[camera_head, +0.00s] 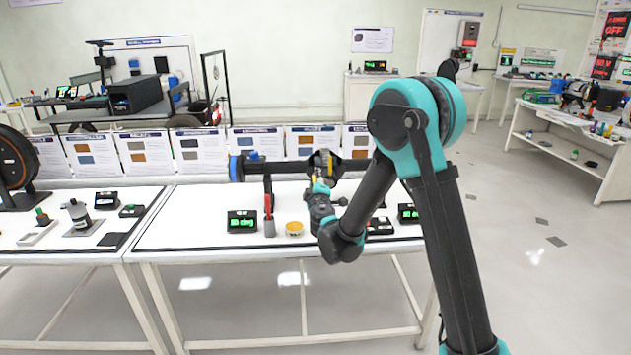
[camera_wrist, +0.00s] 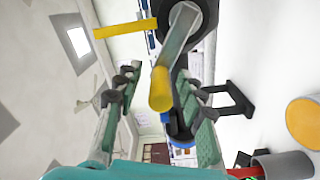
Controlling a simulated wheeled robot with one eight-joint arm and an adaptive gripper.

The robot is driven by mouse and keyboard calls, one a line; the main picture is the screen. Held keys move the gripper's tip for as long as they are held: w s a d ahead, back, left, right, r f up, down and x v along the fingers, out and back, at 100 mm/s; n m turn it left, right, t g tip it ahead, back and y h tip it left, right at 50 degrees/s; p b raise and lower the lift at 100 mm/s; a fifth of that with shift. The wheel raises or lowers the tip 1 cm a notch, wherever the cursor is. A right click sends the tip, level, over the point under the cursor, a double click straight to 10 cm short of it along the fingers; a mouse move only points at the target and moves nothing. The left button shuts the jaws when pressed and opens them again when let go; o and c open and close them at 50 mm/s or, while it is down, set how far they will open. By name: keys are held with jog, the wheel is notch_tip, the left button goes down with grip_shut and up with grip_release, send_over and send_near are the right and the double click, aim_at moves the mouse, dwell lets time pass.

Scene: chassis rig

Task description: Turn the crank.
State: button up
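The crank is on a dark horizontal shaft rig (camera_head: 290,169) above the middle table. In the wrist view its round dark hub (camera_wrist: 207,18) is at the top, and a grey bar (camera_wrist: 176,40) with a yellow end (camera_wrist: 160,90) points toward me. My gripper (camera_wrist: 158,110) is open, with one finger on each side of the yellow end. A gap shows on the left; contact on the right cannot be told. In the head view my gripper (camera_head: 320,186) is just below the hub and partly hides the crank.
A separate yellow bar (camera_wrist: 125,28) sticks out left of the hub. On the white table (camera_head: 190,226) stand a green-lit display (camera_head: 242,222), a grey cup (camera_head: 269,228) with red-handled tools, and a yellow-topped round container (camera_head: 294,229). A dark post (camera_head: 267,190) supports the shaft.

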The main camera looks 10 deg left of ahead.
jog(key=v, duration=1.1)
jog(key=shift+s, duration=0.35)
jog(key=shift+d, duration=0.15)
